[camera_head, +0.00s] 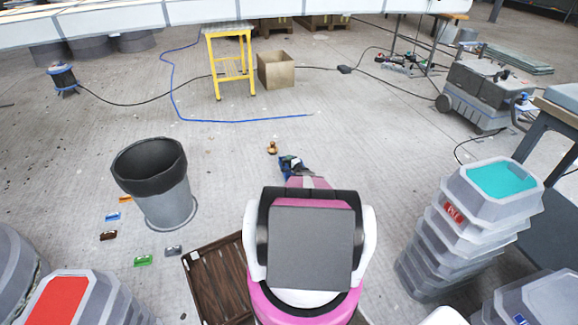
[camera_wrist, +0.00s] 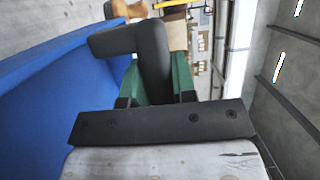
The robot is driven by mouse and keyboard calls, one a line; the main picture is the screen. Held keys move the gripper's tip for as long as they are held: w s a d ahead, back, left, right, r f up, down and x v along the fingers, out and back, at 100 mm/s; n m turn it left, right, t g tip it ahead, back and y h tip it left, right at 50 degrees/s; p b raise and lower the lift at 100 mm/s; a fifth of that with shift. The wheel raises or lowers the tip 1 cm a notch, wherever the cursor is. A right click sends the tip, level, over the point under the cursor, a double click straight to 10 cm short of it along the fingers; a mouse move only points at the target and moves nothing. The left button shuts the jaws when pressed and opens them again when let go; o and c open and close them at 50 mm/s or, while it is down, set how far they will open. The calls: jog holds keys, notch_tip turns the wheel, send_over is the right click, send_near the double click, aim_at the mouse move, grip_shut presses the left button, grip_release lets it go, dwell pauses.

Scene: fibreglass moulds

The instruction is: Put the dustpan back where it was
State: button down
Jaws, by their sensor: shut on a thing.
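The dustpan appears to be the blue thing (camera_head: 288,161) at the end of my arm in the head view.
A grey bin with a black liner (camera_head: 165,200) stands left, with several small coloured pieces (camera_head: 143,261) beside it. A dark wooden crate or pallet (camera_head: 212,275) lies near my base. Stacked grey moulds (camera_head: 440,250) stand right. Beyond are a yellow stool (camera_head: 230,70) and open floor with cables.

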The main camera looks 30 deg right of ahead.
jog(key=shift+f, duration=1.9)
jog(key=shift+f, duration=0.15)
jog(key=c, duration=0.9)
grip_release()
